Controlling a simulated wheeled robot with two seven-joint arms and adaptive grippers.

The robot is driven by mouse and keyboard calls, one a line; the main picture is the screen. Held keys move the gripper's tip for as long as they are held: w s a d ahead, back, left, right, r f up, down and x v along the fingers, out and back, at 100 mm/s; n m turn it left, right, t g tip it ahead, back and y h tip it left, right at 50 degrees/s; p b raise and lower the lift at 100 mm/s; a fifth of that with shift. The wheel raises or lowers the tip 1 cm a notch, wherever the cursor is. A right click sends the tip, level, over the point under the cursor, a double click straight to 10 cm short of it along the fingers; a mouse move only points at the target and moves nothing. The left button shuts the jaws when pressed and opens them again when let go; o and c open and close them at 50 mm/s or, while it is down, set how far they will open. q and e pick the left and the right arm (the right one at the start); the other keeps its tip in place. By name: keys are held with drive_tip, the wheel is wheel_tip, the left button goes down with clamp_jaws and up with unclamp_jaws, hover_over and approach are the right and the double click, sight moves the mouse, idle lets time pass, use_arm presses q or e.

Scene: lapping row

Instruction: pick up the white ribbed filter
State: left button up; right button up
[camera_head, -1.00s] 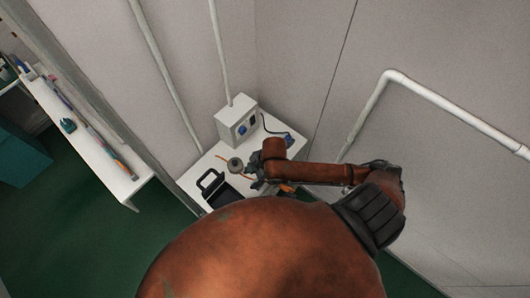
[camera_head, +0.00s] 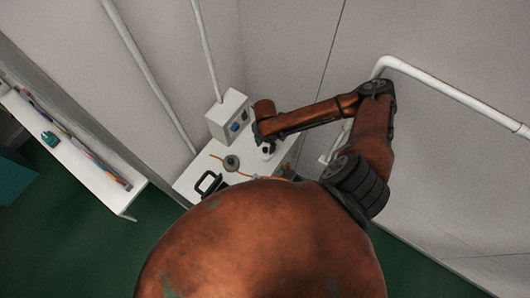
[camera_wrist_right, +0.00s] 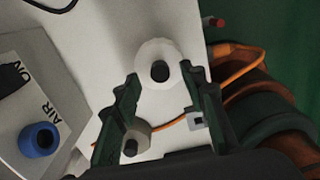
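The white ribbed filter (camera_wrist_right: 147,55), round with a dark hole in its middle, stands on the white table (camera_wrist_right: 110,25) in the right wrist view. My right gripper (camera_wrist_right: 160,76) is open, its two dark green fingers spread at the near side of the filter, one towards each side. I cannot tell whether they touch it. In the head view a white piece, likely the filter (camera_head: 267,150), shows just below the end of my right arm, partly covered; the fingers are hard to make out there. My left gripper is not in view.
A grey round part (camera_head: 231,163) sits on the table by an orange hose. A white box with a blue knob (camera_wrist_right: 39,139), marked AIR and ON, stands at the back. A black-handled item (camera_head: 208,184) is at the front left. A wall pipe (camera_head: 450,92) runs at right.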

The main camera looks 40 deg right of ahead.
wheel_tip(320, 180, down, 2)
drive_tip(key=shift+f, duration=0.1)
clamp_jaws()
idle(0.5)
